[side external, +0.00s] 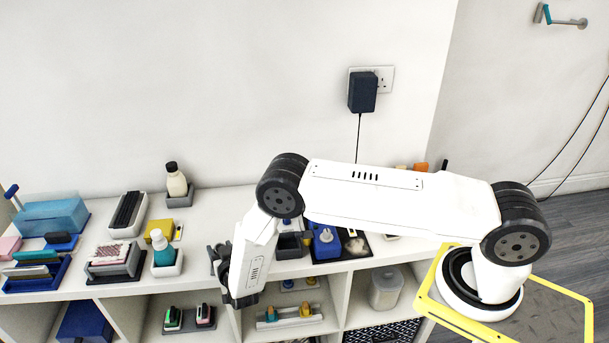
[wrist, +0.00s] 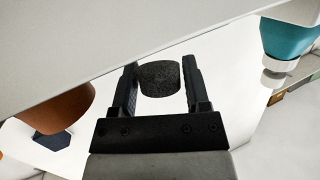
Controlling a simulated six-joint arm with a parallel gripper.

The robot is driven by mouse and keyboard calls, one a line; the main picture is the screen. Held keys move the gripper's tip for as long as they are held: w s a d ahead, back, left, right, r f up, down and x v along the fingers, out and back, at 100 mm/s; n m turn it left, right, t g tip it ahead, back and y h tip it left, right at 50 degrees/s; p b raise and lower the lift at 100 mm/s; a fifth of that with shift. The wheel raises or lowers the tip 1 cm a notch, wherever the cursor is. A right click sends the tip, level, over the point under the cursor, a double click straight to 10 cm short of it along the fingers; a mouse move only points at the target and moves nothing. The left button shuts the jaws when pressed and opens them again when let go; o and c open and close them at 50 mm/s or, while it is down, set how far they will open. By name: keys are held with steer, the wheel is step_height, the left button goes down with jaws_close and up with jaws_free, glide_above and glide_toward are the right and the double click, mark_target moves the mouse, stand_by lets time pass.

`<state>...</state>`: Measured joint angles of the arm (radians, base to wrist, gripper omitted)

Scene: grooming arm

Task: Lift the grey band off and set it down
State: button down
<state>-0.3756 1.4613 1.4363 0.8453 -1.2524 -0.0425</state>
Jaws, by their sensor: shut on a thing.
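In the wrist view, my gripper (wrist: 159,70) has its two black fingers on either side of a short, dark grey, speckled round piece (wrist: 160,80). This looks like the grey band, and the fingers are shut on it near their tips. A white surface lies behind it. In the side view, my gripper (side external: 218,262) is near the front edge of the white shelf top, to the right of the teal bottle. The band cannot be made out there, and my wrist hides part of the shelf behind it.
A teal bottle (side external: 159,241) in a white holder and a grey block with a patterned top (side external: 113,258) stand to the left. A blue item (side external: 325,241) on a dark mat is to the right. Open cubbies with a shelf of small tools (side external: 188,318) lie below.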

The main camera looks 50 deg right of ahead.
steer(key=shift+f, duration=1.2)
jaws_free()
steer(key=shift+s, duration=0.1)
steer(key=v, duration=0.7)
steer(key=shift+s+a, duration=0.2)
steer(key=shift+s, duration=0.05)
steer(key=shift+r, duration=0.1)
